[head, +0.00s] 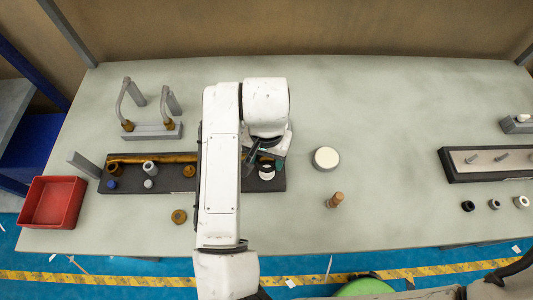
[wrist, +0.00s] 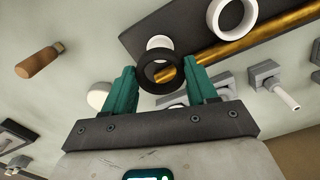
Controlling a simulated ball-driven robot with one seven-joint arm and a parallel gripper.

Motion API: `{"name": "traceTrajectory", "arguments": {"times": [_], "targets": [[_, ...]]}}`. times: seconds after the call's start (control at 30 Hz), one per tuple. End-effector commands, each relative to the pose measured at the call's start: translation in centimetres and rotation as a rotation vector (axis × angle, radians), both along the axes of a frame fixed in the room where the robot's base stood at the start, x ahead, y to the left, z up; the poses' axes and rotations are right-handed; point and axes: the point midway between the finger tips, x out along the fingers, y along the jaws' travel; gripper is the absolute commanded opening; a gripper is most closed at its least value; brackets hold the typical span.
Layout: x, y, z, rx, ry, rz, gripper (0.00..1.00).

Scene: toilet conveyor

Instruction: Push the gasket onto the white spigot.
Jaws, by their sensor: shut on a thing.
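My gripper (wrist: 161,80) has two teal fingers shut on the black ring-shaped gasket (wrist: 146,82). In the head view the gripper (head: 263,159) is at the right end of the dark tray, partly hidden by my arm. The white spigot (wrist: 158,41) shows just past the gasket's rim in the wrist view, partly covered by it. In the head view the white spigot (head: 267,175) is beneath the dark gasket. I cannot tell whether the gasket touches the spigot or is apart from it.
A brass rod (head: 150,158) lies along the dark tray (head: 130,187). A wide white ring (wrist: 216,17) shows above the tray in the wrist view. A white disc (head: 326,158) and a wooden-handled piece (head: 335,200) stand to the right. A red bin (head: 53,202) is far left.

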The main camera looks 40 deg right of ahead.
Motion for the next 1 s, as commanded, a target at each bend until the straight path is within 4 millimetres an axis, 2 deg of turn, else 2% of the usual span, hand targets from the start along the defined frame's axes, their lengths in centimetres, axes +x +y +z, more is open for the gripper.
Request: {"name": "traceTrajectory", "arguments": {"times": [0.1,0.33,1.0], "targets": [[0.0,0.0,-1.5,-0.001,0.001,0.000,0.29],[0.0,0.0,-3.0,0.000,0.000,-0.001,0.29],[0.0,0.0,-3.2,0.000,0.000,0.000,0.29]]}}
